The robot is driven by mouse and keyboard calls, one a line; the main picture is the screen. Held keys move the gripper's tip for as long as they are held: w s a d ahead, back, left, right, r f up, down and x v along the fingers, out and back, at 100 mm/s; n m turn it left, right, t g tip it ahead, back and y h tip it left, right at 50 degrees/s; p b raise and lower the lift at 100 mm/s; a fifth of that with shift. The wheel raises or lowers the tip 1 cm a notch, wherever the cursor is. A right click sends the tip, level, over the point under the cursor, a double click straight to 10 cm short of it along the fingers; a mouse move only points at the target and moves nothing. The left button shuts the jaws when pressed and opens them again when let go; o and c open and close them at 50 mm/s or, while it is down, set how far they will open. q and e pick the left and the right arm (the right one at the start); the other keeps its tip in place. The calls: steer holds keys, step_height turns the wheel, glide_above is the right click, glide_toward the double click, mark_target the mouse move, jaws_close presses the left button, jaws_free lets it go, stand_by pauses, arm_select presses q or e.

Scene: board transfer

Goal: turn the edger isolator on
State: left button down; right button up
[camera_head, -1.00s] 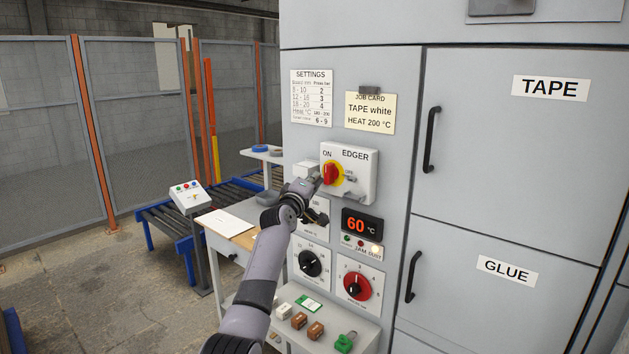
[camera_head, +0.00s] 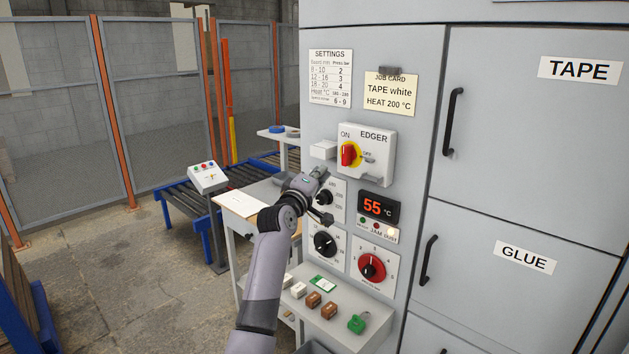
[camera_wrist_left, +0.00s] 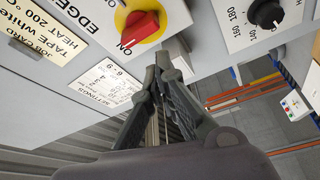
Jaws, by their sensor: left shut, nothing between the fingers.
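The edger isolator is a red handle on a yellow disc (camera_head: 349,155), on a white EDGER plate (camera_head: 378,150) on the grey cabinet. ON is marked at its upper left, OFF at its right. In the left wrist view the red handle (camera_wrist_left: 139,28) has one end beside the ON mark. My left gripper (camera_head: 322,173) is below and left of the isolator, apart from it. In the left wrist view its dark fingers (camera_wrist_left: 165,70) are together with nothing between them. My right gripper is not in view.
A display (camera_head: 378,207) reading 55 °C, a black dial (camera_head: 325,244) and a red dial (camera_head: 372,267) sit below the isolator. A white box (camera_head: 323,150) juts out at its left. A shelf (camera_head: 345,322) with small blocks is lower. Cabinet doors with handles stand right.

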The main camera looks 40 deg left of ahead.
arm_select(q)
steer(key=v, duration=0.4)
steer(key=shift+w, duration=0.1)
stand_by(0.4)
